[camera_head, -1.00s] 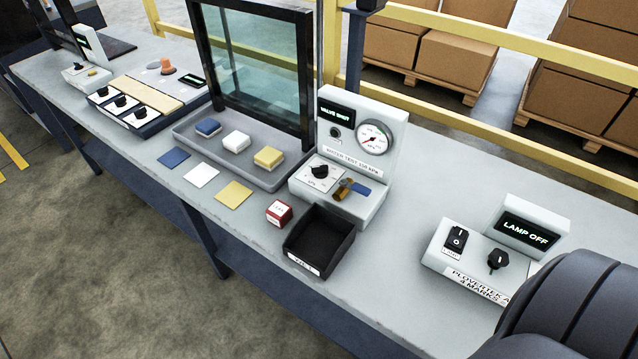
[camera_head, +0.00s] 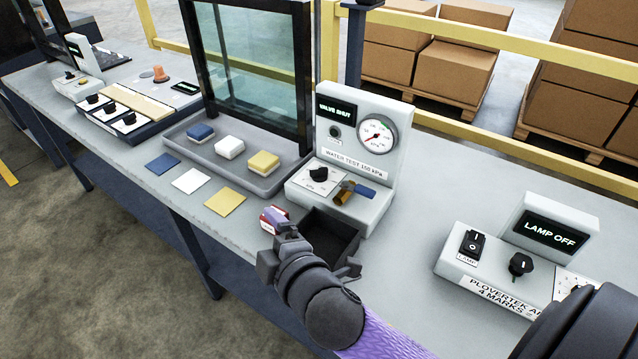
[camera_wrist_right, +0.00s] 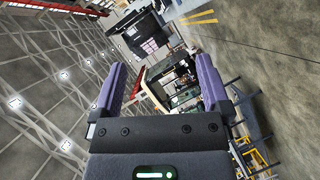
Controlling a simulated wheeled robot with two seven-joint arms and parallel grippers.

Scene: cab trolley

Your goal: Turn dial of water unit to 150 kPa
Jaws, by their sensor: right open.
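The water unit (camera_head: 385,168) is a white box with an upright panel. Its black dial (camera_head: 318,174) sits on a marked plate on the lower deck. Beside the dial is a brass valve with a blue lever (camera_head: 355,189). The panel has a round gauge (camera_head: 377,131) and a display (camera_head: 337,109) reading VALVE SHUT; its label reads WATER TEST 150 kPa. My left gripper is not in view.
A lamp unit (camera_head: 500,262) reading LAMP OFF stands to the right. A grey tray with coloured blocks (camera_head: 188,142) lies left.

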